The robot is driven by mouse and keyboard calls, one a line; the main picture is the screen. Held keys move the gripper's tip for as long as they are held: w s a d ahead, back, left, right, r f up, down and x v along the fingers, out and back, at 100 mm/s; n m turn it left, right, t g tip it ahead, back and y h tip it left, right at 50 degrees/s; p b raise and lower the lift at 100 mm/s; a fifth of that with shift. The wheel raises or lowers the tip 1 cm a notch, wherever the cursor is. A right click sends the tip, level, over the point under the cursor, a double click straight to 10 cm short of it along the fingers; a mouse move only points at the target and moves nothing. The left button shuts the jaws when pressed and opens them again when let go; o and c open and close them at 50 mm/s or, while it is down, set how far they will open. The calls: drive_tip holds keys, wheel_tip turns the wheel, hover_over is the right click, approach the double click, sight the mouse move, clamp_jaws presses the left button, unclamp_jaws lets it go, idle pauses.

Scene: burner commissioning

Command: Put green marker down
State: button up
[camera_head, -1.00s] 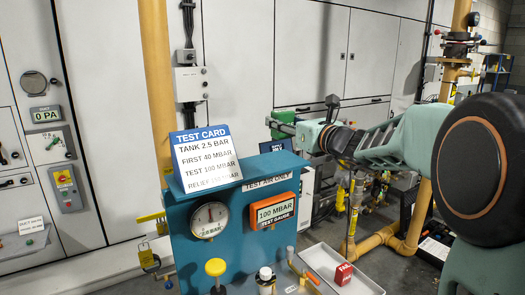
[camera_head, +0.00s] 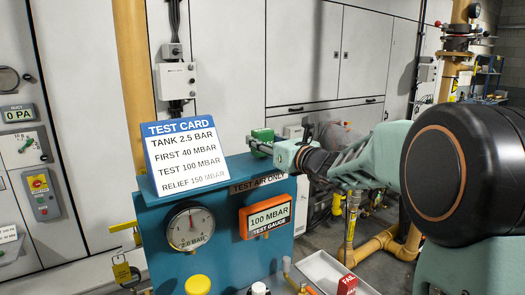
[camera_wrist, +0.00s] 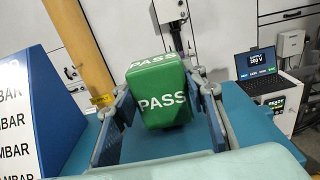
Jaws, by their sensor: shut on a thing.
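The green marker (camera_wrist: 161,92) is a green block with white "PASS" lettering, in the middle of the wrist view. My gripper (camera_wrist: 163,97) is shut on it, with a finger on each side. In the head view the green marker (camera_head: 262,134) shows small at the tip of my gripper (camera_head: 266,145), over the right part of the blue stand's top (camera_head: 228,168). Whether its underside touches the top cannot be told.
A white test card (camera_head: 185,158) stands on the left of the blue stand. A gauge (camera_head: 190,228) and an orange 100 mbar display (camera_head: 267,215) are on its front. A grey tray (camera_head: 318,268) with a red block (camera_head: 347,284) lies at lower right. A laptop (camera_wrist: 258,70) stands behind.

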drive_tip(key=shift+s+f, duration=0.3)
drive_tip(key=shift+s, duration=0.15)
drive_tip(key=shift+w, duration=0.15)
drive_tip(key=shift+f, duration=0.1)
drive_tip(key=shift+f+b, duration=0.15)
drive_tip(key=shift+b, duration=0.15)
drive_tip(key=o, duration=1.2)
drive_tip(key=shift+d+r+p, duration=0.1)
drive_tip(key=shift+r+p, duration=0.2)
drive_tip(key=shift+p, duration=0.05)
drive_tip(key=b+v, duration=0.1)
drive_tip(key=v, duration=1.1)
drive_tip(key=shift+b, duration=0.35)
